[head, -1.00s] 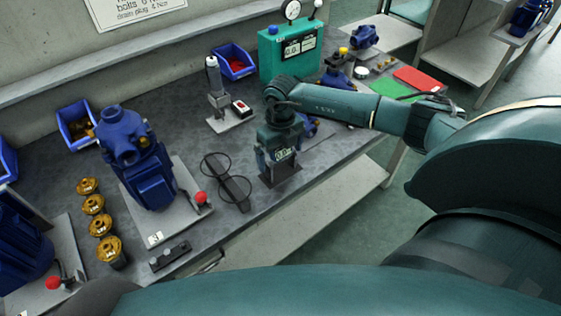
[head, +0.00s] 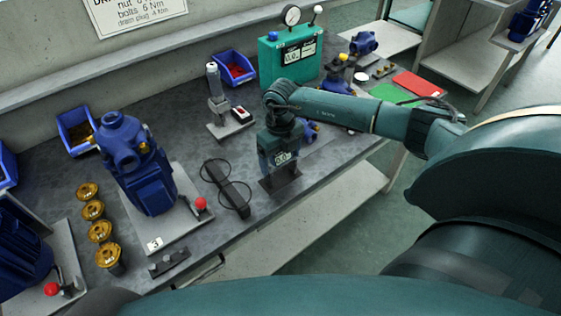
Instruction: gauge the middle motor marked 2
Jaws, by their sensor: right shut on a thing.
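My right gripper (head: 281,158) points down over the bench and is shut on a small gauge (head: 283,158) with a pale display, its digits too small to read surely. A dark stand (head: 283,182) is directly below it; whether the gauge touches the stand I cannot tell. A blue motor (head: 147,180) stands upright on a grey plate marked 3 (head: 153,243) at the left. Another blue motor (head: 22,252) is cut by the left edge, with no number legible. Blue parts (head: 311,132) show behind my right gripper, mostly hidden. I see no mark 2. My left gripper is out of view.
A teal box with a dial (head: 287,62), a grey column device (head: 216,92) and blue bins (head: 233,68) stand behind.

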